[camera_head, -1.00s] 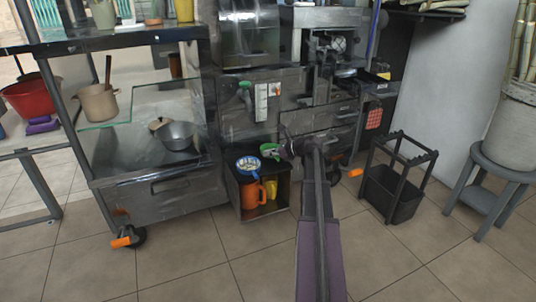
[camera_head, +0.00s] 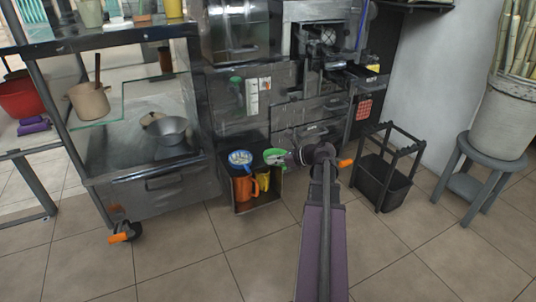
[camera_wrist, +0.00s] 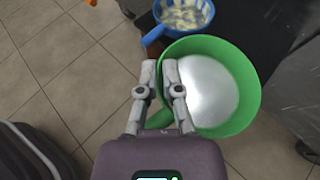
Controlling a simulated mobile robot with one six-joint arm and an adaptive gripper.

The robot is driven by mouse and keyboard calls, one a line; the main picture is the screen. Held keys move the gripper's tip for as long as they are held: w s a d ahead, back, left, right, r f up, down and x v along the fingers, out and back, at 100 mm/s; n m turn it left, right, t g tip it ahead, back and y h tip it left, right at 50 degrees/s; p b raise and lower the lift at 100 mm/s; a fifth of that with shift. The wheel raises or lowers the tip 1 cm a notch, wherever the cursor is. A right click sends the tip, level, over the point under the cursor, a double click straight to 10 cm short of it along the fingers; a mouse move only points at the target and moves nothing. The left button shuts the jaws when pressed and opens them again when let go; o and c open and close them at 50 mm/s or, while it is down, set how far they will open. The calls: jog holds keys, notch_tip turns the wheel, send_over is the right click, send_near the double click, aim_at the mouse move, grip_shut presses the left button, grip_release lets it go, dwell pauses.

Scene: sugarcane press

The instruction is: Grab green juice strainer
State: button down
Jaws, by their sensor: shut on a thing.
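The green juice strainer (camera_head: 276,156) is a round green bowl with a pale mesh inside. It is held near the top of the small open cabinet in the head view. In the wrist view the strainer (camera_wrist: 250,72) fills the area right of my fingers, and its handle runs down to the left beneath them. In the head view my gripper (camera_head: 296,158) is just right of the strainer. The fingers partly hide the handle.
A blue strainer (camera_head: 240,158) lies on the cabinet, left of the green one. An orange jug (camera_head: 245,189) and a yellow cup (camera_head: 263,181) stand inside the cabinet (camera_head: 262,207). A black bin frame (camera_head: 384,180) stands to the right. The tiled floor in front is clear.

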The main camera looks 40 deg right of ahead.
jog(key=shift+s+a, duration=0.2)
jog(key=shift+s, duration=0.45)
jog(key=shift+r, duration=0.1)
